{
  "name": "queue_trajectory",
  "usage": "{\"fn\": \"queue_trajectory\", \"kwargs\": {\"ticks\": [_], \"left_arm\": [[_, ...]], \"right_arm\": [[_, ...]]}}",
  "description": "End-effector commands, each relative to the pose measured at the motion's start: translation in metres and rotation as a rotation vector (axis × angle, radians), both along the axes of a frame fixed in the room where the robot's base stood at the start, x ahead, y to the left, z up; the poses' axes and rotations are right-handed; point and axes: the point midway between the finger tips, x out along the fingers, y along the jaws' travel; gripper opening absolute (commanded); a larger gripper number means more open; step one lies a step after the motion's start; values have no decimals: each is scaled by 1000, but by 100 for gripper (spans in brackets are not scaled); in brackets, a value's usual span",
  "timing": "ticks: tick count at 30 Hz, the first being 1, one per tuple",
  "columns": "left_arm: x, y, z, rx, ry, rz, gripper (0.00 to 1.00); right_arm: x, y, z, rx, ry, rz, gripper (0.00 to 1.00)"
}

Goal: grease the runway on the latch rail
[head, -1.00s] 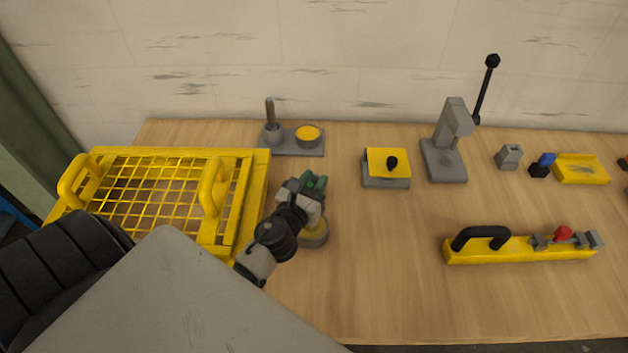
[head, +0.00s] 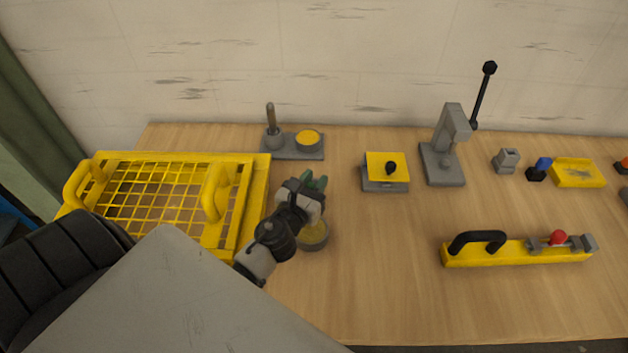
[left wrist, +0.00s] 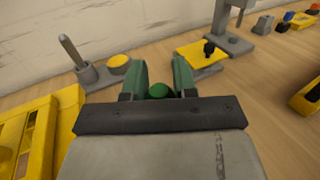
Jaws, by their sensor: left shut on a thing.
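The latch rail (head: 510,253) is a long yellow bar at the right front of the table, with a black handle, grey fittings and a red knob (head: 558,237). I cannot make out its runway surface. My left gripper (head: 313,183) is shut on a small green thing, and its rounded green top (left wrist: 158,90) shows between the green fingers in the left wrist view. The rest of that thing is hidden. A round grey pot with a yellowish top (head: 314,237) stands just below the gripper in the head view, partly covered by it. My right gripper is not in view.
A yellow mesh guard (head: 262,185) lies at the left. Behind are a grey plate with post and yellow disc (head: 308,139), a yellow-topped block (head: 386,165), a lever press (head: 443,160) and a yellow tray (head: 578,173). The table between gripper and rail is clear.

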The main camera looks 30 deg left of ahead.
Motion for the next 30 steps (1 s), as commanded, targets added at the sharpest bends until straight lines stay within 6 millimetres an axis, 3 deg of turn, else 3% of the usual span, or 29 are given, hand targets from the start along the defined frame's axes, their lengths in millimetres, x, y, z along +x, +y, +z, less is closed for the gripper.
{"fn": "queue_trajectory", "kwargs": {"ticks": [1, 16, 30], "left_arm": [[0, 0, 9, 1, -1, 0, 4], [0, 0, 49, 1, -3, -1, 4], [0, 0, 49, 1, -2, -1, 4]], "right_arm": [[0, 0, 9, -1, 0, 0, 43], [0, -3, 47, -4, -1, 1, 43], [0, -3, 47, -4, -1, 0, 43]]}}
